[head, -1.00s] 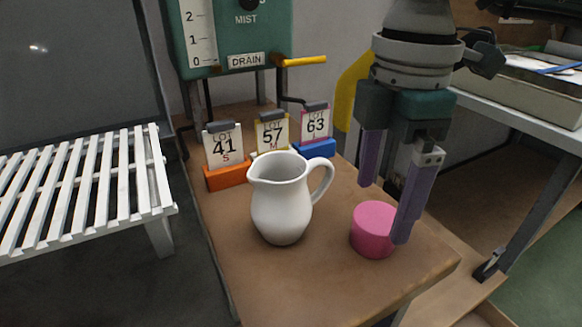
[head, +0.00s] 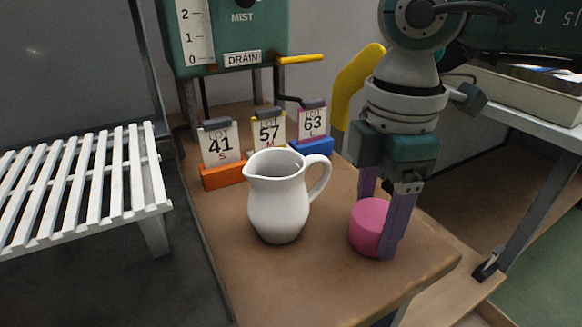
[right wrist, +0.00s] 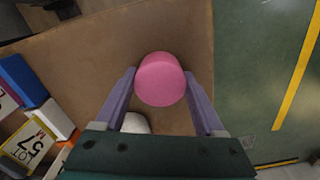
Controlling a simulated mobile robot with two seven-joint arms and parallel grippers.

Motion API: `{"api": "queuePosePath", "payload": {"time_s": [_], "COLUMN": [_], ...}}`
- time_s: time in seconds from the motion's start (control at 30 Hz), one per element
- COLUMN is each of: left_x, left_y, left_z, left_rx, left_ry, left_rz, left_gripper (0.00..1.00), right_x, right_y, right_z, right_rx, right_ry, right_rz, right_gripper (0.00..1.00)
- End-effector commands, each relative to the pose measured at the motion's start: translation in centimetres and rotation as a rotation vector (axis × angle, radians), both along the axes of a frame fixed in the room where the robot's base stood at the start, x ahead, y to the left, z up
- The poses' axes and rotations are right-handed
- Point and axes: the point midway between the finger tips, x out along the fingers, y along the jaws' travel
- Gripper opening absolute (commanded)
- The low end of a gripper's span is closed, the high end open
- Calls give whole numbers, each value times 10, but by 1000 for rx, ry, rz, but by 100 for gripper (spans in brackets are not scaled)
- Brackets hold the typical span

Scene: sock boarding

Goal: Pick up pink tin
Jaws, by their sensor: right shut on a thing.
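The pink tin (head: 369,226) stands upright on the brown table near its front right corner. My right gripper (head: 378,226) has come down over it, with one purple finger at its right front side and the other behind it. In the right wrist view the pink tin (right wrist: 160,80) sits between the two fingertips of my right gripper (right wrist: 160,84), which is shut on it. The tin appears to rest on the table. My left gripper is in neither view.
A white pitcher (head: 279,200) stands left of the tin, its handle towards it. Lot cards in orange (head: 223,175) and blue (head: 313,147) holders stand behind. A white slatted rack (head: 82,185) is at left. The table's front edge is close to the tin.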

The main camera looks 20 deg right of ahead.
Motion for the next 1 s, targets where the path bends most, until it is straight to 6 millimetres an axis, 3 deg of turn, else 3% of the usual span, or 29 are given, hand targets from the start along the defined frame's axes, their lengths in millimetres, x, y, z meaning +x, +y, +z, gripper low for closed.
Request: {"api": "queuePosePath", "payload": {"time_s": [0.03,0.3,0.67,0.87,1.0], "left_x": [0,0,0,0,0], "left_y": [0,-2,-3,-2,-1], "left_z": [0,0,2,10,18], "left_rx": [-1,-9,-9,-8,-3], "left_ry": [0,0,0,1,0], "left_rz": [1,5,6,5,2], "left_gripper": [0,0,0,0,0], "right_x": [0,0,1,1,2], "right_y": [0,0,0,0,0], "right_z": [0,0,7,36,75], "right_rx": [0,0,1,1,2], "right_ry": [0,-1,-2,-4,-8], "right_rz": [0,0,-1,1,0], "right_gripper": [44,13,12,12,12]}}
